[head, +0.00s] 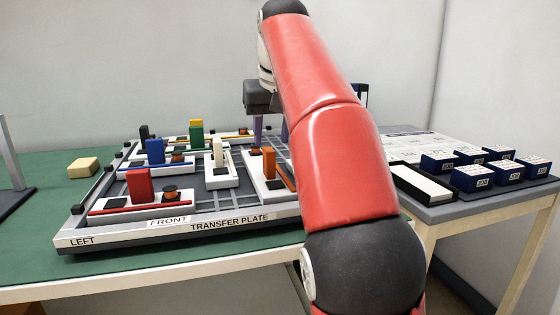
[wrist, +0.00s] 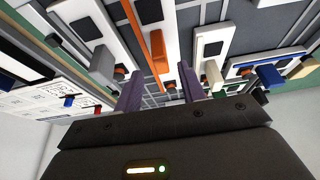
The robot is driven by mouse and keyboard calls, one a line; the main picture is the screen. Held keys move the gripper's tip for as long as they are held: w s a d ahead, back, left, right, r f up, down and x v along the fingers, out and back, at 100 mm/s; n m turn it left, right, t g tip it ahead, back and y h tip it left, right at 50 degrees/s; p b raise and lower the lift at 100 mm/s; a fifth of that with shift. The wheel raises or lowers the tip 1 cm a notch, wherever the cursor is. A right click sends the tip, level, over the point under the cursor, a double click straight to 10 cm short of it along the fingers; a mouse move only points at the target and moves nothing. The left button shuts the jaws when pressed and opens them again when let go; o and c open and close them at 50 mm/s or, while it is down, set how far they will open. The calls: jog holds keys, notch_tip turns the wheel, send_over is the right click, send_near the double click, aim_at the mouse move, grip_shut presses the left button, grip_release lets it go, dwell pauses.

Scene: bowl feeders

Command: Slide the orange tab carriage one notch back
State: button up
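The orange tab (head: 268,163) stands upright on a white carriage (head: 262,193) on the right part of the transfer plate, with an orange stripe beside it. The tab also shows in the wrist view (wrist: 157,50), just beyond the gap between my fingers. My gripper (head: 271,140) points down above and a little behind the tab in the head view. Its purple fingers (wrist: 160,85) are apart with nothing between them. Whether they touch the tab cannot be told. My arm hides the plate's right side.
Carriages with red (head: 139,186), blue (head: 155,151), white (head: 218,152) and green (head: 196,135) tabs stand to the left on the same plate. A yellow block (head: 82,167) lies on the green table. Several dark blue boxes (head: 472,178) stand on the right table.

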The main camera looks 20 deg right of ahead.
aim_at(270, 150)
jog(key=b+x, duration=0.2)
jog(key=x, duration=0.5)
jog(key=shift+f+b, duration=0.15)
jog(key=shift+b, duration=0.25)
grip_shut()
